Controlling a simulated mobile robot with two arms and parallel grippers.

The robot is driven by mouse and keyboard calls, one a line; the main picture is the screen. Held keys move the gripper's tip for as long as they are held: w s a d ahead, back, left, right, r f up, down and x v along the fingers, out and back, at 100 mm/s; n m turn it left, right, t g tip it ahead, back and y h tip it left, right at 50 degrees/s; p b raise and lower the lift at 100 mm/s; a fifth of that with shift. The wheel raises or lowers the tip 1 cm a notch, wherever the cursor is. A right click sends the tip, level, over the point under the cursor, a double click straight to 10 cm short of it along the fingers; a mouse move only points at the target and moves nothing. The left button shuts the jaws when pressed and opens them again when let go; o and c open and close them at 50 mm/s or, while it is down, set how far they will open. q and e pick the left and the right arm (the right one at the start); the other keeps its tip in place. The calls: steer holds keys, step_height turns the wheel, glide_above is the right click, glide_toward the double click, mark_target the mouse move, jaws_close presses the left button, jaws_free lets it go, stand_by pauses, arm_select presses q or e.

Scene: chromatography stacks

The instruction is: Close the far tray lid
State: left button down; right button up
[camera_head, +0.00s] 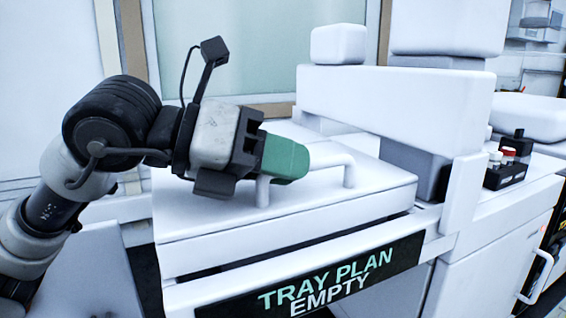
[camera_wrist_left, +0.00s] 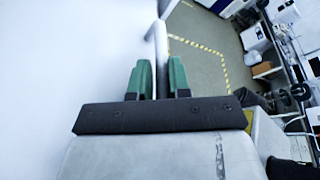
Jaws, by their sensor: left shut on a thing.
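The tray lid (camera_head: 375,195) is a white slab with a raised white bar handle (camera_head: 348,168) on top. It lies nearly flat over the white tray unit (camera_head: 205,292), with a dark gap showing under its front edge. My left gripper (camera_head: 288,158), with green fingers, is shut on the handle near its left end and hides part of it. In the left wrist view the handle (camera_wrist_left: 161,42) runs between the two green fingers (camera_wrist_left: 159,78). My right gripper is not in view.
A "TRAY PLAN EMPTY" sign (camera_head: 325,275) is on the unit's front. A white overhanging arm (camera_head: 390,105) stands behind and right of the lid. A black rack (camera_head: 506,175) with small capped vials sits on the right bench. A yellow-marked floor (camera_wrist_left: 205,60) shows in the wrist view.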

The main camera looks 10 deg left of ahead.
arm_select(q)
steer(key=shift+s+d+f, duration=0.1)
steer(key=shift+f, duration=0.4)
steer(key=c, duration=1.3)
jaws_free()
steer(key=shift+c, duration=0.2)
steer(key=shift+o, duration=1.1)
steer(key=shift+s, duration=0.1)
steer(key=shift+s+d+r, duration=0.1)
steer(key=shift+r, duration=0.15)
steer(key=shift+a, duration=0.25)
